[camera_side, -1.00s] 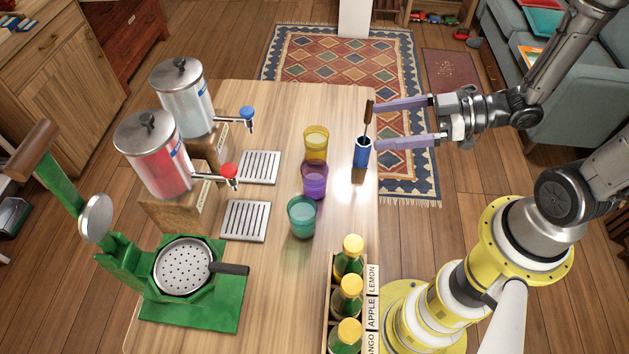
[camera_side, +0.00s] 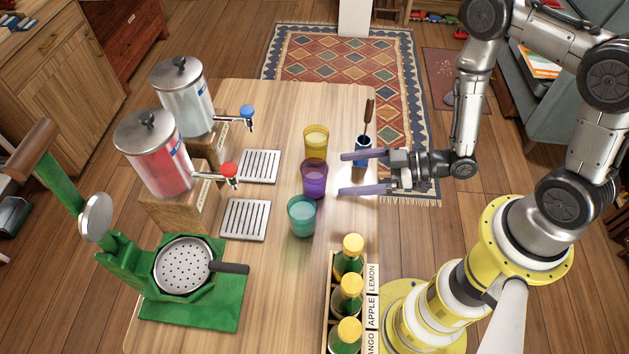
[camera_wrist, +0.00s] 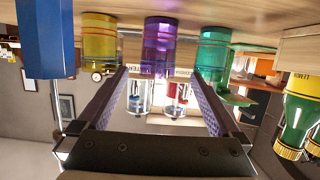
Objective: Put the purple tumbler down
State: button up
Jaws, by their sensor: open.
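The purple tumbler (camera_side: 314,180) stands upright on the wooden table, between a yellow tumbler (camera_side: 316,141) and a teal tumbler (camera_side: 302,216). My gripper (camera_side: 345,173) is open and empty to the right of the purple tumbler, its fingers pointing toward it with a gap between. In the wrist view, which is upside down, the purple tumbler (camera_wrist: 159,47) appears ahead, centred between the spread fingers (camera_wrist: 160,95). The yellow tumbler (camera_wrist: 100,40) and the teal tumbler (camera_wrist: 213,47) are on either side of it.
A blue cup (camera_side: 361,145) with a brown-handled tool stands just behind my gripper. Drink dispensers with red (camera_side: 153,153) and clear (camera_side: 183,97) contents stand at left. A crate of yellow-capped bottles (camera_side: 348,289) is at the front right, a green press (camera_side: 190,290) at the front left.

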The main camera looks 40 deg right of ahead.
aim_at(327, 172)
jog(key=shift+r+x, duration=0.2)
jog(key=shift+x, duration=4.05)
jog(key=shift+w+d, duration=0.1)
jog(key=shift+w, duration=0.05)
jog(key=c, duration=1.5)
grip_shut()
jog(key=shift+r, duration=0.15)
